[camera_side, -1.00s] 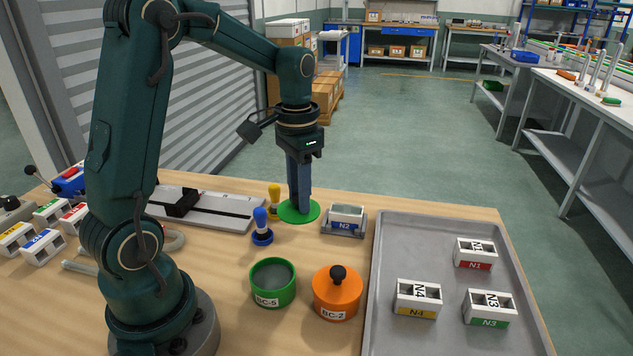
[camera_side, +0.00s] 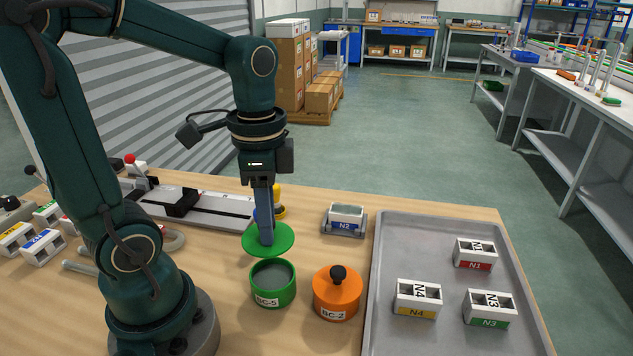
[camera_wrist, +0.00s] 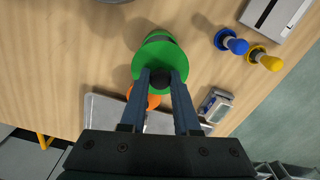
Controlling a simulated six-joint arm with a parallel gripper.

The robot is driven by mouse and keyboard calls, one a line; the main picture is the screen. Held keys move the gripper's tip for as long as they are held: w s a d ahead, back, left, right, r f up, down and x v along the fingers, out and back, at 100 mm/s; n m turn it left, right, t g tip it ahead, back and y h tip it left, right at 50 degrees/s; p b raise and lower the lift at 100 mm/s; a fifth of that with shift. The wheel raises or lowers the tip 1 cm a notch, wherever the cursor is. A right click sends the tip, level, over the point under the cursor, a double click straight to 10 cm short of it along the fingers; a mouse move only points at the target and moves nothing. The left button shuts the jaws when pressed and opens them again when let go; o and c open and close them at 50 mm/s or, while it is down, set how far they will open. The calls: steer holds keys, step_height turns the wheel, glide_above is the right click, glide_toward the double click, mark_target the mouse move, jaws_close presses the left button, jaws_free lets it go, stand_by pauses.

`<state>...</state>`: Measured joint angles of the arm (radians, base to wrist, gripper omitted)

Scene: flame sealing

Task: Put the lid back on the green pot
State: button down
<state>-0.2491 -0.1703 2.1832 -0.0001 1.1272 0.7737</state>
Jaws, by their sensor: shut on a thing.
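The green pot (camera_side: 273,290), marked BC-5, stands open on the wooden table in the side view. My gripper (camera_side: 266,240) points down just behind and above it. It is shut on the knob of the green lid (camera_side: 283,238), and the dark knob (camera_wrist: 160,79) shows between the fingers in the wrist view. The lid (camera_wrist: 160,57) is held in the air, roughly level, above and slightly behind the pot's rim. In the wrist view the lid hides most of the pot.
An orange pot (camera_side: 337,293) marked BC-2, with its lid on, stands close to the right. A grey tray (camera_side: 455,340) holds blocks N1, N3 and N4. Block N2 (camera_side: 345,219) sits in a holder behind. Blue (camera_wrist: 231,41) and yellow (camera_wrist: 266,59) knobbed tools stand near the lid.

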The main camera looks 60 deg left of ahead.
steer(key=shift+f, duration=3.1)
steer(key=shift+f, duration=0.2)
steer(key=shift+c, duration=0.4)
jaws_free()
steer(key=shift+r, duration=3.55)
